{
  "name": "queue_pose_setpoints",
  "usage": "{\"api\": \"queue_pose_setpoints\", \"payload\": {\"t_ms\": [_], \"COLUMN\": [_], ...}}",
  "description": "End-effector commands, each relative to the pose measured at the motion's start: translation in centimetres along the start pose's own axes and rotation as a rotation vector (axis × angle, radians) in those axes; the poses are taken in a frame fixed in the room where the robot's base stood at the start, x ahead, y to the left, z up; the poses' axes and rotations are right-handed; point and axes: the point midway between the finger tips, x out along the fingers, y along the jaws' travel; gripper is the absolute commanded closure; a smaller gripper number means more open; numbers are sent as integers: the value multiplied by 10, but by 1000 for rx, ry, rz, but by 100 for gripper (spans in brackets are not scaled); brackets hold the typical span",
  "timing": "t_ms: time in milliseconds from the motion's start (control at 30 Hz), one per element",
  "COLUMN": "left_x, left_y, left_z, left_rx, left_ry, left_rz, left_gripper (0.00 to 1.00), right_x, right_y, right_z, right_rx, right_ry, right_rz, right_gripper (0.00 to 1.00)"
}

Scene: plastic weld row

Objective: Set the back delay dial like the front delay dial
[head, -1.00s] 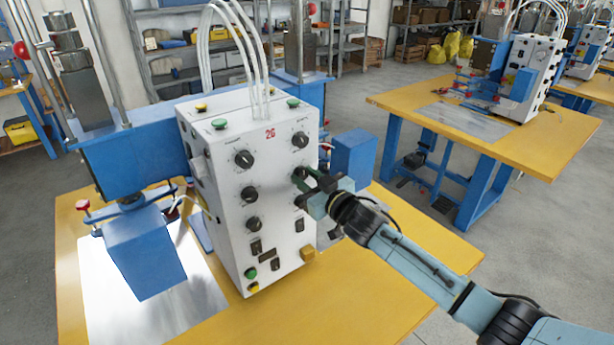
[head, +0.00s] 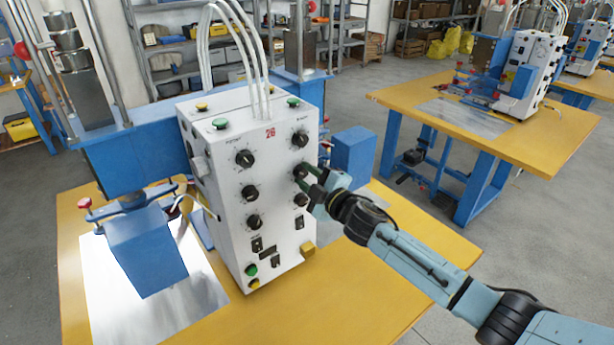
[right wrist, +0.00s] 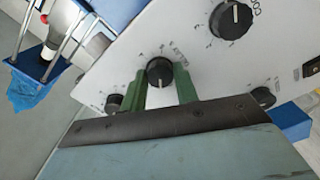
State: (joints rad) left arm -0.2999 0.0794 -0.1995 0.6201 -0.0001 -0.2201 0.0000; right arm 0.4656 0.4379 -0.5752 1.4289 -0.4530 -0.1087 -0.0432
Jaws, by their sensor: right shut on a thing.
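The white control box (head: 232,240) stands on the yellow bench, with black dials in two columns on its panel. My right gripper (head: 308,175) has its green fingers on either side of the middle dial (head: 299,171) of the right column, shut on it. This dial (right wrist: 158,72) also shows between the fingers in the right wrist view, with a white mark on its face. The middle dial of the left column (head: 249,192) stands free. The labels are too small to tell which dials are the delay ones. My left gripper is not in view.
Other dials are close by: the upper right dial (head: 300,139) and lower right dial (head: 301,199). A blue block (head: 352,157) stands behind the box's right side. White hoses (head: 262,70) rise from its top. The bench front (head: 340,300) is clear.

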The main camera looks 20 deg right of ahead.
Motion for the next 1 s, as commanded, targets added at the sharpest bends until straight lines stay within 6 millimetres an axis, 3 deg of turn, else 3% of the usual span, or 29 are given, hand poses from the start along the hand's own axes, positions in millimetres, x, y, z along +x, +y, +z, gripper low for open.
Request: {"api": "queue_pose_setpoints", "payload": {"t_ms": [500,1000], "left_x": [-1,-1], "left_y": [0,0], "left_z": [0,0], "left_rx": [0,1], "left_ry": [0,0], "left_rz": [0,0], "left_gripper": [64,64], "right_x": [0,0], "right_y": [0,0], "right_z": [0,0], "right_rx": [-402,-520], "right_ry": [-1,-1], "right_rz": [-1,-2], "right_gripper": [93,93]}}
